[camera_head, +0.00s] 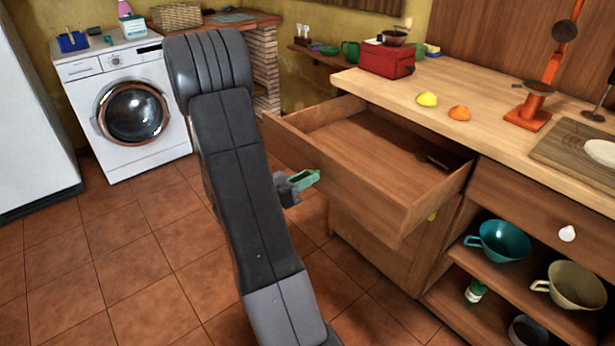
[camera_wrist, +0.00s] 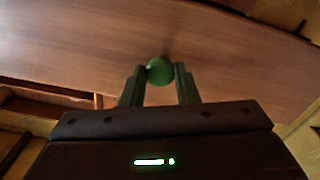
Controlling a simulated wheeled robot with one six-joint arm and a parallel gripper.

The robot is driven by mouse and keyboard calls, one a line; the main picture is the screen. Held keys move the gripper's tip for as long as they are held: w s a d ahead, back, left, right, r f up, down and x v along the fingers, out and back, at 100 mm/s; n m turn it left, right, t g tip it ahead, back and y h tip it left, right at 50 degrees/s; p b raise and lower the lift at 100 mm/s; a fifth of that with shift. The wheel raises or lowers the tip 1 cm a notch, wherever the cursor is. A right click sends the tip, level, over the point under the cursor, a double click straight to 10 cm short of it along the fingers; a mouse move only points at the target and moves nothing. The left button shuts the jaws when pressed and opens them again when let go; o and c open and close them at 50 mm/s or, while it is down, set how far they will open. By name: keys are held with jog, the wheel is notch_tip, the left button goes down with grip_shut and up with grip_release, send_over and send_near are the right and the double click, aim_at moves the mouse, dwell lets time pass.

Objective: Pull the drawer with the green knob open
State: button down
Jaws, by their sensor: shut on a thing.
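The wooden drawer (camera_head: 345,193) is pulled well out of the counter, and its inside shows from above in the head view. Its front panel (camera_wrist: 85,50) fills much of the wrist view. The green knob (camera_wrist: 159,70) sits between the two fingertips of my gripper (camera_wrist: 159,82), which is shut on it. In the head view my gripper (camera_head: 303,181) shows at the drawer front, partly behind my arm, and the knob cannot be told apart there. A dark utensil (camera_head: 434,161) lies inside the drawer toward the back.
A closed drawer with a white knob (camera_head: 567,234) is at the right. Open shelves below hold a teal cup (camera_head: 503,241) and a beige cup (camera_head: 572,286). A lemon (camera_head: 427,99) and an orange (camera_head: 459,113) lie on the counter (camera_head: 490,90). Tiled floor (camera_head: 150,240) is clear at the left.

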jog(key=c, duration=1.1)
grip_release()
jog(key=p+v, duration=0.1)
jog(key=v, duration=1.2)
jog(key=shift+s+a, duration=0.25)
jog(key=shift+a, duration=0.05)
jog(key=b+x, duration=0.1)
jog(key=x, duration=1.3)
jog(key=shift+w+r, duration=0.1)
